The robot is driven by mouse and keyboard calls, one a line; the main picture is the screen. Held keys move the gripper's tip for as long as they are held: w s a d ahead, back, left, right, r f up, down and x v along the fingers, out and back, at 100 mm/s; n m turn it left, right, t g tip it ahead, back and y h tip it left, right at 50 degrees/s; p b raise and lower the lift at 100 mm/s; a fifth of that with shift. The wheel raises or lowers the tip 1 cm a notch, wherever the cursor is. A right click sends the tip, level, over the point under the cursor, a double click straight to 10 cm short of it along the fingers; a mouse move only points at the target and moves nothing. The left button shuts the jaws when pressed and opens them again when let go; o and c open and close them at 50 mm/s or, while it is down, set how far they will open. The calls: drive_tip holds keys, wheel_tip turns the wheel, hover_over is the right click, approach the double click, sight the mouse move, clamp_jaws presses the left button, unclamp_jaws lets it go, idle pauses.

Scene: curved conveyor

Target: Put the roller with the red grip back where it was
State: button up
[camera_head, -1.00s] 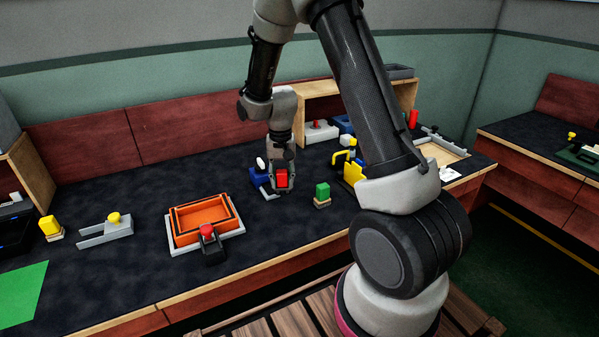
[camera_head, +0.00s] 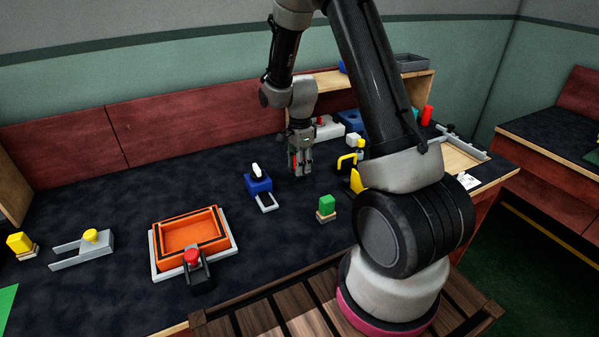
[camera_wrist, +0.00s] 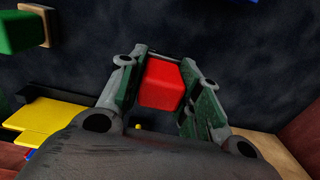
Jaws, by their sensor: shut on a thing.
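My gripper (camera_head: 302,167) is shut on a red block-shaped piece, seen between its fingers in the wrist view (camera_wrist: 163,84). Its lower part is hidden, so I cannot tell whether it is a roller's grip. In the head view only a sliver of red shows, and the gripper is over the dark bench, right of a blue piece with a white knob (camera_head: 258,183). A black piece with a red knob (camera_head: 192,259) is at the front edge of the orange tray (camera_head: 153,242).
A green block on a wooden base (camera_head: 326,207) stands in front and right of my gripper; yellow pieces (camera_head: 354,180) are farther right. A wooden shelf (camera_head: 331,82) is behind. At left are a grey bracket with a yellow knob (camera_head: 90,237) and a yellow block (camera_head: 20,242).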

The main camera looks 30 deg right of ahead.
drive_tip(key=shift+f, duration=1.55)
drive_tip(key=o, duration=1)
drive_tip(key=shift+f, duration=0.1)
wheel_tip(320, 180, up, 12)
drive_tip(key=shift+s+r, duration=0.15)
drive_tip(key=s+r+n+t, duration=0.2)
drive_tip(key=s+r+n, duration=0.8)
drive_tip(key=s+r, duration=0.6)
drive_tip(key=s+r+n+t, duration=0.2)
drive_tip(key=s+r+n, duration=0.2)
drive_tip(key=s+n, duration=0.4)
drive_tip(key=s, duration=0.3)
drive_tip(key=shift+s, duration=0.15)
